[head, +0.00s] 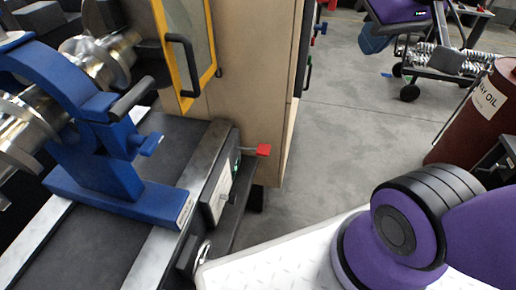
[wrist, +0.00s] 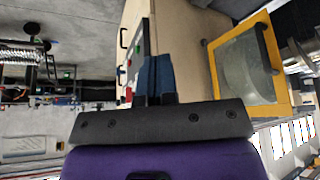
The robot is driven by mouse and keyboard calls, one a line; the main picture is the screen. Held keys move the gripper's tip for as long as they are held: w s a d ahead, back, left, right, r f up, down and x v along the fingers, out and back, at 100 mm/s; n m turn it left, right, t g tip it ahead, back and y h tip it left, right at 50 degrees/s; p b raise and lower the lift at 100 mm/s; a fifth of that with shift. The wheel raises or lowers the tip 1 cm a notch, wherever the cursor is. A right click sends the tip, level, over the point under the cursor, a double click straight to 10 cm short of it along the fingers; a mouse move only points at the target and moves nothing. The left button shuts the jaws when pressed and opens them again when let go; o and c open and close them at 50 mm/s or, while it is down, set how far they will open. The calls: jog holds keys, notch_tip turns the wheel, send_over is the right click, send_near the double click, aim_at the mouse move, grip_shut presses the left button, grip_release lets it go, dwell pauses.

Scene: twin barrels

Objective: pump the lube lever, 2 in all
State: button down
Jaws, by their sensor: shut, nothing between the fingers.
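The likely lube lever (head: 263,150) is a short rod with a red grip. In the head view it sticks out to the right, roughly level, near a pale control box (head: 220,190) on the lathe's front side. My gripper (wrist: 157,70) shows only in the wrist view. Its blue fingers are together, with nothing seen between them. It points toward a beige cabinet and a panel, and no contact is visible. I cannot pick out the lever for sure in the wrist view. My gripper is outside the head view, where purple parts of my arm show at lower right.
A blue steady rest (head: 95,180) holds a shiny crankshaft (head: 100,60) on the lathe bed. A yellow-framed guard (head: 190,50) stands by the beige cabinet (head: 250,90). A dark red oil barrel (head: 480,125) is at right. Grey floor (head: 345,120) between is clear.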

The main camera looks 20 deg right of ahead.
jog(key=w+f+n, duration=0.2)
jog(key=w+f, duration=0.1)
jog(key=w, duration=0.4)
jog(key=w+f+n, duration=0.2)
jog(key=w, duration=0.6)
jog(key=n+y, duration=0.4)
jog(key=n, duration=0.8)
send_over(256, 150)
jog(key=w, duration=0.1)
notch_tip(256, 150, down, 34)
jog(key=shift+a+f+n+t, duration=0.3)
jog(key=shift+a+f+t, duration=0.1)
jog(key=shift+a+f, duration=0.25)
jog(key=shift+s+d+f, duration=0.15)
jog(key=shift+d+f, duration=0.05)
jog(key=shift+f, duration=1.25)
jog(key=shift+s+d+f, duration=0.1)
jog(key=shift+d+f, duration=0.05)
jog(key=shift+f, duration=1.3)
jog(key=shift+s+d+f, duration=0.15)
jog(key=shift+d+f, duration=0.05)
jog(key=shift+f, duration=1.25)
jog(key=shift+f, duration=0.1)
jog(key=shift+f, duration=0.25)
